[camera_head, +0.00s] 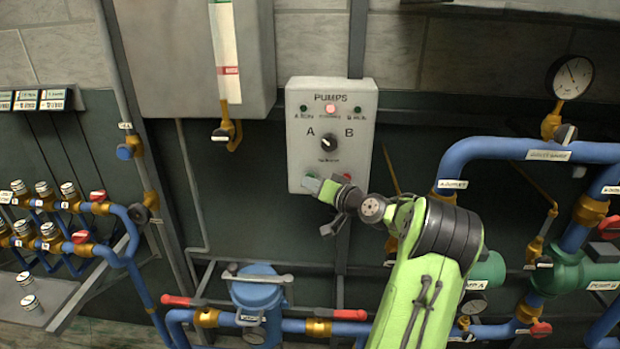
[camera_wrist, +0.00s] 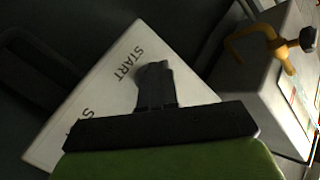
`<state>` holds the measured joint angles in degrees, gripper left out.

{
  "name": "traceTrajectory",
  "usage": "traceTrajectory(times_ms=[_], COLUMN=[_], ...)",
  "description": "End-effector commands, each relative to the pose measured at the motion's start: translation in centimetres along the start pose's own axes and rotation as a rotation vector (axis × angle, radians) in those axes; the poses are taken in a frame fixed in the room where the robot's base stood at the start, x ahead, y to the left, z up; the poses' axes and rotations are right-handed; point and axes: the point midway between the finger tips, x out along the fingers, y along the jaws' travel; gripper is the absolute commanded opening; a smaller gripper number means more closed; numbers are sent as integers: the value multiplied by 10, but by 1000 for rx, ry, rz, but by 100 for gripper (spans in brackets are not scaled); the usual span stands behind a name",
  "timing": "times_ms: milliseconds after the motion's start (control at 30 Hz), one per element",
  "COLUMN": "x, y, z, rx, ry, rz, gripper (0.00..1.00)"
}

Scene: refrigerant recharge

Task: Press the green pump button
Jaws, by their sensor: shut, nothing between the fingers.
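The white PUMPS control box (camera_head: 362,140) hangs on the dark wall. It has an A/B selector knob (camera_head: 329,144) in the middle. The green pump button (camera_head: 312,181) is at its lower left, and a red button (camera_head: 346,177) at its lower right. My gripper (camera_head: 324,189) is shut and empty, its tips at the green button. I cannot tell whether they press it or only hover over it. In the wrist view the shut fingers (camera_wrist: 154,72) point at the box face beside the START label (camera_wrist: 129,64); the green button is hidden there.
A red lamp (camera_head: 330,108) is lit on the box between two dark green lamps. A grey cabinet (camera_head: 165,60) with a yellow valve (camera_head: 229,130) is at upper left. Blue pipes (camera_head: 480,150) and a gauge (camera_head: 570,76) are at right. A blue strainer (camera_head: 257,290) stands below.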

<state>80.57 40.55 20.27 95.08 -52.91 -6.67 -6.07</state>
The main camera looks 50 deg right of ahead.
Motion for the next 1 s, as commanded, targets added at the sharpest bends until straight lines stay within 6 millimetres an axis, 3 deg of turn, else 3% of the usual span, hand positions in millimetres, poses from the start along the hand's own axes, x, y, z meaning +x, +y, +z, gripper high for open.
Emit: traceTrajectory(times_ms=[1000], x=[4], y=[3], z=[-3], rx=[-1], ry=[2], rz=[1], gripper=[0])
